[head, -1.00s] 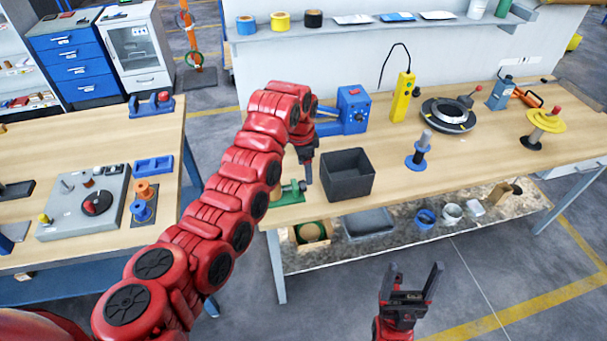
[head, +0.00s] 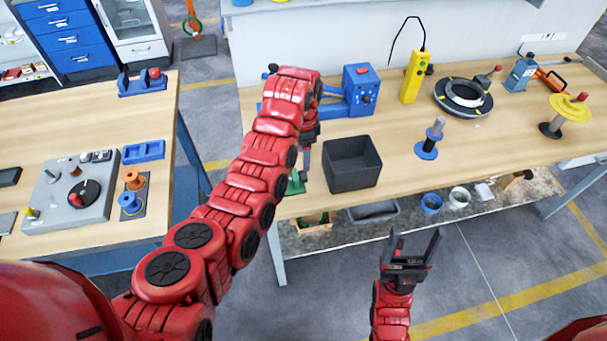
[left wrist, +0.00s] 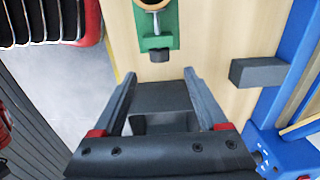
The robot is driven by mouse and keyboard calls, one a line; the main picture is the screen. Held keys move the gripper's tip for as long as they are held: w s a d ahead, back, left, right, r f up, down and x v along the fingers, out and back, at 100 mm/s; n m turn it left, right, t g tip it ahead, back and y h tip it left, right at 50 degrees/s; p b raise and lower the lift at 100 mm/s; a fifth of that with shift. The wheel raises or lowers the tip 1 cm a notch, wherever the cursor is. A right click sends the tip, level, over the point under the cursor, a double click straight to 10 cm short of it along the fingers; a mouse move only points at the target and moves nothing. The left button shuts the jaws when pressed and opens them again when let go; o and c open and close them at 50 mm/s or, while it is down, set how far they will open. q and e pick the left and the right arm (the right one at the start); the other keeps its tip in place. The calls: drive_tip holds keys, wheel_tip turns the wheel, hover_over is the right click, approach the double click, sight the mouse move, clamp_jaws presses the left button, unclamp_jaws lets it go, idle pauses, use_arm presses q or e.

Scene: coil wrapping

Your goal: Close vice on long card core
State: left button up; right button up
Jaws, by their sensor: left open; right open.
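The green vice (head: 297,184) is at the front edge of the right bench, mostly hidden behind my left arm in the head view. In the left wrist view, the vice (left wrist: 160,38) is at the top, with a silver screw and a dark knob. A brown ring-shaped edge (left wrist: 153,4), perhaps the card core, is cut off there by the frame. My left gripper (left wrist: 160,74) is open, its fingertips just short of the knob and apart from it. It also shows pointing down beside the vice (head: 303,176). My right gripper (head: 414,240) is open and empty before the bench.
A dark grey bin (head: 352,180) stands right of the vice; its dark wall shows between my left fingers. A blue machine (head: 358,90) stands behind, with a grey block (left wrist: 258,72) beside it in the wrist view. A blue-based spindle (head: 428,150) stands further right.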

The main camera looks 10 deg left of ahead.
sight(304, 174)
use_arm(q)
wheel_tip(304, 174, down, 7)
drive_tip(key=p, duration=0.2)
drive_tip(key=shift+s+f+p, duration=0.1)
drive_tip(key=shift+f+p, duration=0.1)
drive_tip(key=shift+p, duration=0.1)
drive_tip(key=shift+f, duration=1)
drive_tip(key=shift+c, duration=0.3)
